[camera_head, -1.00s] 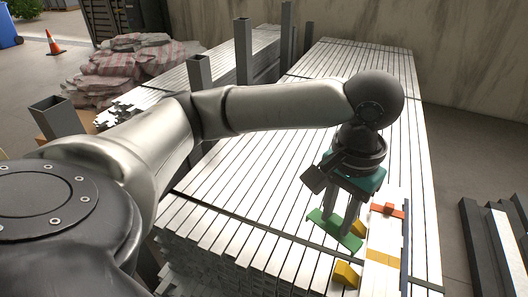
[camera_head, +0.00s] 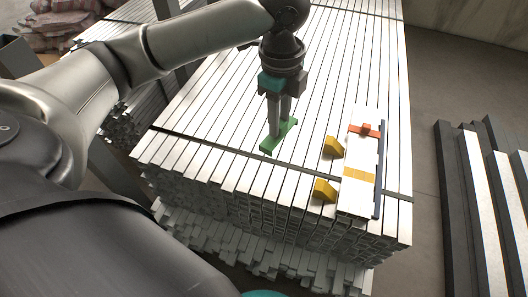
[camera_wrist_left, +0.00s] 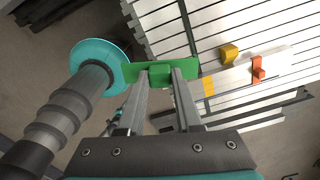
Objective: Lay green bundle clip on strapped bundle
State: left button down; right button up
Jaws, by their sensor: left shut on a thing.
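My left gripper (camera_head: 279,128) is shut on the green clip (camera_head: 281,136), a flat green bar with a raised block between the fingers. The clip also shows across the fingertips in the left wrist view (camera_wrist_left: 160,73). It is over the near part of the large stack of pale metal profiles (camera_head: 225,110), close to the dark strap (camera_head: 225,148); I cannot tell whether it touches. To its right lies a narrow white bundle (camera_head: 354,192) with a yellow band (camera_head: 359,172) and an orange piece (camera_head: 364,130) across it. My right gripper is out of view.
Two yellow wedges (camera_head: 332,147) (camera_head: 324,190) stand along the white bundle's left side. A dark blue bar (camera_head: 380,168) runs along its right side. More dark and white beams (camera_head: 478,200) lie on the floor at right. The stack's top left of the clip is clear.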

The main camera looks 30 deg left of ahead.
pick_arm(q)
jog(key=a+f+m+b, duration=0.1)
jog(key=f+m+b, duration=0.1)
jog(key=f+m, duration=0.3)
jog(key=w+a+f+m+b, duration=0.1)
jog(key=a+f+m+b, duration=0.1)
jog(key=f+m, duration=0.3)
jog(key=a+f+m+b, duration=0.1)
jog(key=f+m, duration=0.3)
jog(key=f, duration=0.4)
jog(key=shift+w+a+f+m+b, duration=0.3)
jog(key=shift+w+f+m+b, duration=0.1)
jog(key=shift+b, duration=0.3)
jog(key=shift+f+b, duration=0.9)
jog(key=shift+f, duration=1.1)
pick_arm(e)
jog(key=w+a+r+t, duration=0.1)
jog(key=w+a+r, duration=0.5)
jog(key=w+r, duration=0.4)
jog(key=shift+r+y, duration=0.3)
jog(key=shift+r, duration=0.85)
pick_arm(q)
jog(key=shift+f, duration=0.15)
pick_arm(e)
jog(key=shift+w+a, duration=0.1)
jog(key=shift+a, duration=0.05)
pick_arm(q)
jog(key=c, duration=0.6)
grip_release()
